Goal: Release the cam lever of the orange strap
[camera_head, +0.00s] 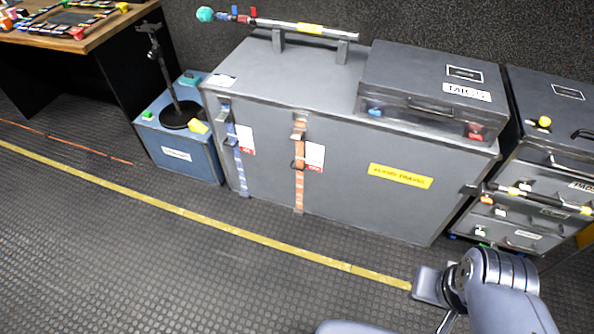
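The orange strap (299,178) runs down the front of the large grey case (355,190), left of its middle. Its metal cam lever (299,129) sits near the top of the strap, just under the lid edge, with a white and red tag (314,157) hanging beside it. Whether the lever is shut or raised is too small to tell. My arm reaches in at the lower right, well apart from the strap. My gripper (432,290) shows only in part near the yellow floor line; its fingers are not clear.
A blue strap (241,170) hangs left of the orange one. A smaller case labelled MICS (430,85) and a pole on brackets (300,27) rest on top. A blue box (178,150) stands left, a drawer case (530,190) right. The floor in front is clear.

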